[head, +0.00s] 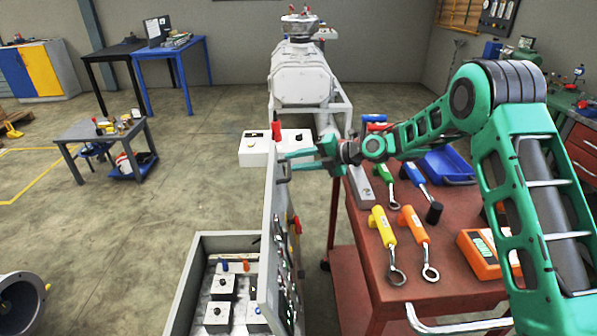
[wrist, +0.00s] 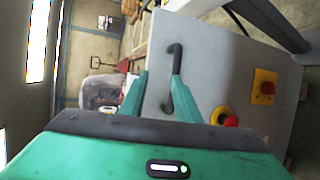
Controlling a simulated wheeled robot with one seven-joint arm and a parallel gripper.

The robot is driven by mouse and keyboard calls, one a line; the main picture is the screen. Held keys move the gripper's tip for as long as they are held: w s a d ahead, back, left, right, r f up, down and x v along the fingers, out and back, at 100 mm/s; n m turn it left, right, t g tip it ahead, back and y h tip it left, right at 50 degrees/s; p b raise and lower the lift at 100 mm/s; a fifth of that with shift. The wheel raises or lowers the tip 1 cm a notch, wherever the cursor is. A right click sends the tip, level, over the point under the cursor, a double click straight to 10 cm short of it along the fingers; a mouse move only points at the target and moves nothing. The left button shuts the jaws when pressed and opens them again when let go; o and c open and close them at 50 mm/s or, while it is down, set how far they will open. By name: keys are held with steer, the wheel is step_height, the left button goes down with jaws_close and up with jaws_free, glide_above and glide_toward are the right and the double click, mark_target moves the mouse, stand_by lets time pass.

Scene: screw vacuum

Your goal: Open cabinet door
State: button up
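The grey cabinet (head: 185,278) stands low in the middle of the head view, its inside showing several boxes with knobs. Its door (head: 267,235) stands open, seen nearly edge-on. In the wrist view the door's grey face (wrist: 225,60) carries a dark bar handle (wrist: 177,62). My gripper (head: 295,161) is at the door's upper end. In the wrist view my gripper (wrist: 160,80) has its two green fingers apart. The handle lies between them, close to the right finger; whether they touch cannot be told.
A red tool cart (head: 450,265) with several tools stands right of the door. A white machine (head: 300,75) stands behind. Red buttons on yellow plates (wrist: 264,87) sit on the door. A small grey table (head: 85,132) stands left, with open floor between.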

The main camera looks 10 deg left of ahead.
steer(key=s+a+r, duration=0.2)
steer(key=s, duration=0.1)
steer(key=s+a+r, duration=0.2)
steer(key=s, duration=0.1)
steer(key=s+a+r, duration=0.2)
steer(key=a, duration=0.1)
steer(key=shift+s+r, duration=0.25)
steer(key=shift+s, duration=0.15)
steer(key=shift+d, duration=0.1)
